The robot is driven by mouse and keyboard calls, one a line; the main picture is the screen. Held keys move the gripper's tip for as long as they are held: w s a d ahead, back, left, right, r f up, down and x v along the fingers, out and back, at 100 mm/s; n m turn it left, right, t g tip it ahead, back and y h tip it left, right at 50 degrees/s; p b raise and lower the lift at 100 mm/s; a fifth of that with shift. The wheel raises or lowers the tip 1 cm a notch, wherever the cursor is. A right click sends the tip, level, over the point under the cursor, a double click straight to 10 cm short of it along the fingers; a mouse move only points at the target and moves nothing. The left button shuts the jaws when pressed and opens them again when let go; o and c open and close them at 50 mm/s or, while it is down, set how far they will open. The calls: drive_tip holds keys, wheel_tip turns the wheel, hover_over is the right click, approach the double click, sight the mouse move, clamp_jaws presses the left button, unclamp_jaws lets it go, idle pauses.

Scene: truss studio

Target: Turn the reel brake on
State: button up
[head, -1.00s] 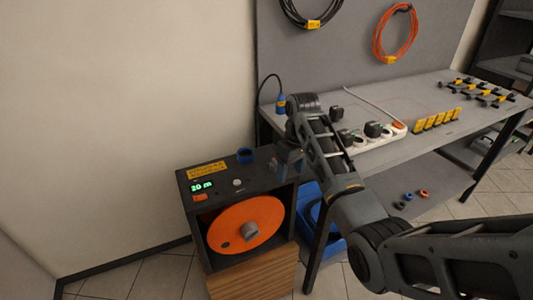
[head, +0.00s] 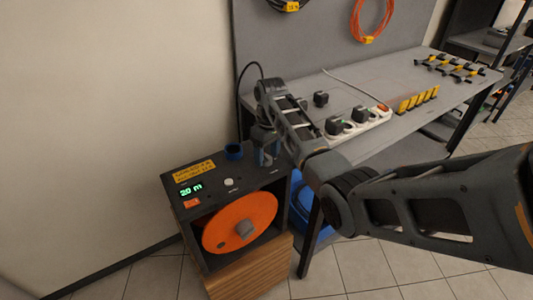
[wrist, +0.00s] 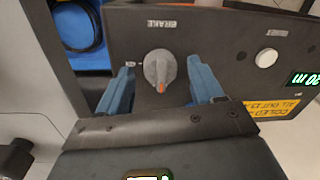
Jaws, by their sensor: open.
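The reel box (head: 205,232) is a dark case with a sloping top panel and an orange reel (head: 240,222) in its open front. My gripper (head: 267,155) is over the right rear part of the top panel. In the wrist view, the panel appears upside down, and the grey brake knob (wrist: 160,68) with an orange pointer sits below the word BRAKE. The pointer is toward the bottom of that picture. A small mark, too small to read surely, is left of the knob. My gripper's blue fingers (wrist: 160,80) are open, one on each side of the knob, with gaps visible.
A workbench (head: 385,85) with a power strip (head: 358,122) stands to the right. A blue bin lies under it.

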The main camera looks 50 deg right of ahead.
drive_tip(key=shift+f, duration=0.35)
drive_tip(key=c, duration=1.1)
drive_tip(key=shift+o, duration=0.2)
